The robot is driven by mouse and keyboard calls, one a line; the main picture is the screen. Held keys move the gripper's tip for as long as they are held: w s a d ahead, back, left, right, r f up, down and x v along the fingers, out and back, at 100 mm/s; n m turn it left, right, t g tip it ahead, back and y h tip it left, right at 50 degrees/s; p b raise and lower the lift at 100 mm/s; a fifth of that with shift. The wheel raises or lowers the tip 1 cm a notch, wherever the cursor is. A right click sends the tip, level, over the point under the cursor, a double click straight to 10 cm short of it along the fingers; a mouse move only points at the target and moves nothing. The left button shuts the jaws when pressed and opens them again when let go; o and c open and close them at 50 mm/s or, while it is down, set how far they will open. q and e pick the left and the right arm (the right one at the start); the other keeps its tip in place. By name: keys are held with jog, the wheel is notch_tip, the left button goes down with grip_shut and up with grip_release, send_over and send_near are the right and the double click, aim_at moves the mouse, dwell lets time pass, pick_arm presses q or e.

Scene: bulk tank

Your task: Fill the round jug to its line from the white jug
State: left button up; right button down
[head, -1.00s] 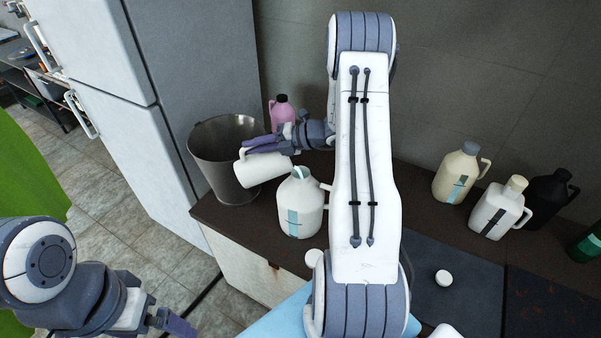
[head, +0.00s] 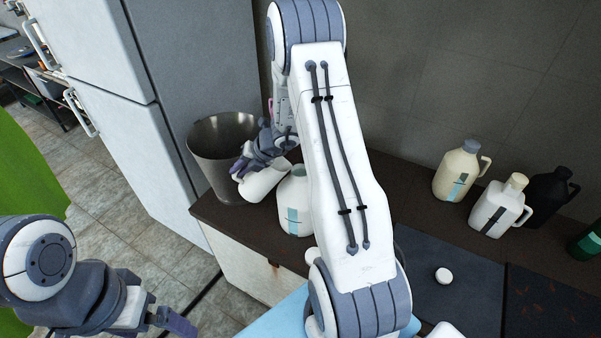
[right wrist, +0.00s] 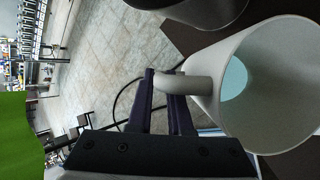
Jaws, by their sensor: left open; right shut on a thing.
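The white jug (head: 264,183) is held above the counter between the metal bucket and the round jug, tilted, its right end higher than its left. My right gripper (head: 243,168) is shut on its handle. In the right wrist view the white jug (right wrist: 275,110) shows its open mouth, with pale blue at the bottom inside, and my right gripper's fingers (right wrist: 165,98) pinch the handle. The round jug (head: 295,205), off-white with a blue strip, stands upright just right of it, partly behind my right arm; I cannot make out its level. My left gripper (head: 170,318) is open and empty at the lower left.
A metal bucket (head: 215,145) stands at the counter's left end. A cream jug (head: 456,174), a white jug with a dark strip (head: 494,210), a black jug (head: 550,188) and a green bottle (head: 588,243) stand at the right. A white cap (head: 443,276) lies on the dark mat (head: 465,300).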

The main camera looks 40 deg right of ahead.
jog(key=w+a+f+n+g+h, duration=0.1)
jog(key=a+f+h, duration=0.1)
jog(key=f, duration=0.3)
jog(key=w+a+f+n+g+h+b, duration=0.1)
jog(key=a+f+g+h, duration=0.1)
jog(key=a+f+h, duration=0.1)
jog(key=shift+f+h, duration=0.8)
jog(key=shift+f, duration=0.3)
jog(key=shift+w, duration=0.1)
